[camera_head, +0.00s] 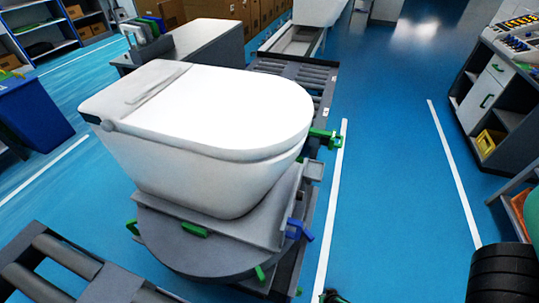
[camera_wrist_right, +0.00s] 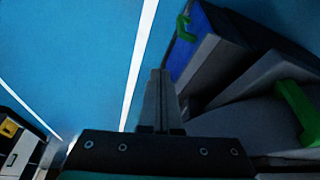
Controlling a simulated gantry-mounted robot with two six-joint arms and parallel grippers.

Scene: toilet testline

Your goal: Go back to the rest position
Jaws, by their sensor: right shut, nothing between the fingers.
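A white toilet (camera_head: 215,110) with its lid closed sits on a grey round turntable fixture (camera_head: 190,243) in the head view. My right gripper (camera_wrist_right: 158,85) shows in the right wrist view, its fingers together with nothing between them. Blue floor and a white floor line lie beyond the fingertips. Just right of the fingers are grey fixture parts with a blue piece and green clamps (camera_wrist_right: 296,112); I cannot tell the gap. A small dark shape at the bottom edge of the head view is too cut off to identify. My left gripper is in neither view.
A roller conveyor (camera_head: 60,262) lies at the front left, and the line continues behind the toilet. A blue bin (camera_head: 32,115) stands at the left. A workbench with drawers (camera_head: 493,88) stands at the right. The blue floor aisle (camera_head: 395,170) between is clear.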

